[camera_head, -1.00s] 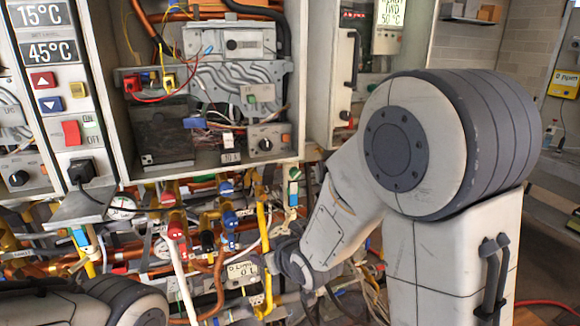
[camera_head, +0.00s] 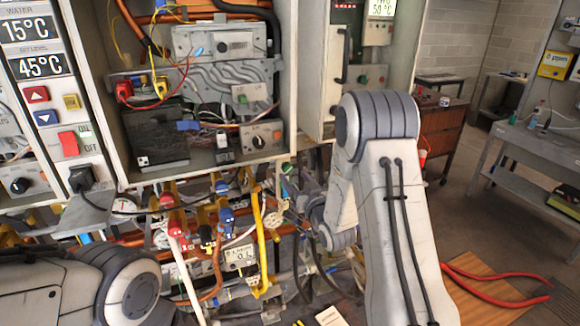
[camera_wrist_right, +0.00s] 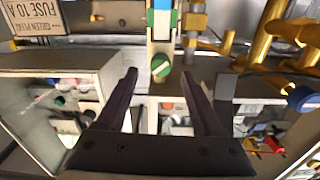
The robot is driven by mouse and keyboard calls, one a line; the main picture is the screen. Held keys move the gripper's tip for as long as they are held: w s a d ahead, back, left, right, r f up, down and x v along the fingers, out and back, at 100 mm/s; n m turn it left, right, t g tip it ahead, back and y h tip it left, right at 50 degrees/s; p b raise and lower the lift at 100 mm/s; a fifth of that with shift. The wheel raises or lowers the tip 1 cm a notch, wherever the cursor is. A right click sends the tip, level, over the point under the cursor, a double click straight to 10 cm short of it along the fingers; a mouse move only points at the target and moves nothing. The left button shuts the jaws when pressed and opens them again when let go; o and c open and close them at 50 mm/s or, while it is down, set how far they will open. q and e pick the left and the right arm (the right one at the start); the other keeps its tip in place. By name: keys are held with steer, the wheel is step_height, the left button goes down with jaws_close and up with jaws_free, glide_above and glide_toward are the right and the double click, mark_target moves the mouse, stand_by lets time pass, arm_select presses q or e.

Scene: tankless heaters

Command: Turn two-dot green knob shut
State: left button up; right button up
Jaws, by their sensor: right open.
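A small green knob (camera_wrist_right: 161,68) with a pale slanted bar shows in the right wrist view, on a white upright piece below a blue section. Dots on it are too small to make out. In the head view, a green knob (camera_head: 286,168) shows just below the open heater's lower right corner; it looks like the same one. My right gripper (camera_wrist_right: 159,74) is open, with its two dark fingers on either side of the green knob in that picture and nothing between them. I cannot tell whether they touch it. My left arm shows at lower left, but its gripper is out of view.
The open heater cabinet (camera_head: 296,80) stands above crowded pipes. A yellow pipe (camera_head: 260,240), blue valve handles (camera_head: 225,215) and a red-topped white pipe (camera_head: 186,270) lie left of my right arm.

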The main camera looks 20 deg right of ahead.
mark_target(289, 171)
steer(key=shift+w+a+p, duration=0.15)
steer(key=shift+w+p, duration=0.4)
steer(key=shift+w, duration=1.35)
arm_select(q)
steer(key=shift+r, duration=0.9)
arm_select(e)
jaws_close()
steer(key=shift+f+m+b, duration=0.2)
steer(key=shift+m+b, duration=1.3)
steer(key=shift+b, duration=0.45)
steer(key=m+b, duration=0.2)
steer(key=m, duration=0.1)
arm_select(q)
step_height(289, 171, down, 8)
steer(key=b, duration=0.1)
steer(key=shift+r+b, duration=0.25)
steer(key=shift+b, duration=0.05)
arm_select(e)
steer(key=shift+r+m, duration=0.1)
steer(key=shift+m, duration=0.8)
arm_select(q)
steer(key=shift+f, duration=0.1)
arm_select(e)
steer(key=shift+m, duration=0.3)
